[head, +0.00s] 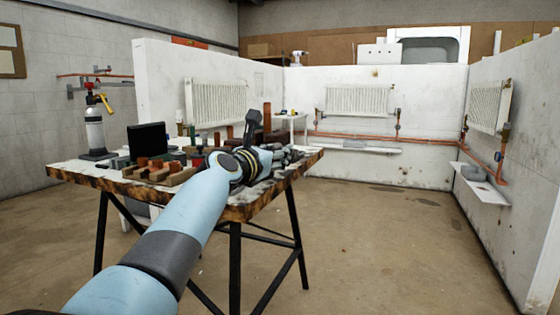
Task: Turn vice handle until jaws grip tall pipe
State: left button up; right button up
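My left arm reaches from the lower left over the workbench (235,212), and its wrist covers part of the top. My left gripper (281,158) is a dark shape at the wrist's far end, among dark items on the right part of the bench. Whether its fingers are open or shut, or touch anything, I cannot tell. A dark upright piece (252,124) rises behind the wrist; I cannot tell what it belongs to. A brown upright piece (267,118), possibly the tall pipe, stands just right of it. I cannot make out the vice, its handle or jaws. My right gripper is not in view.
Wooden blocks (180,177) and a black panel (147,141) crowd the bench's left part. White partition walls carry radiators (357,100) and copper pipes (375,137). The floor (390,240) right of the bench is open.

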pick_arm(q)
jog(key=shift+b+x, duration=0.35)
jog(key=shift+x, duration=0.75)
grip_shut()
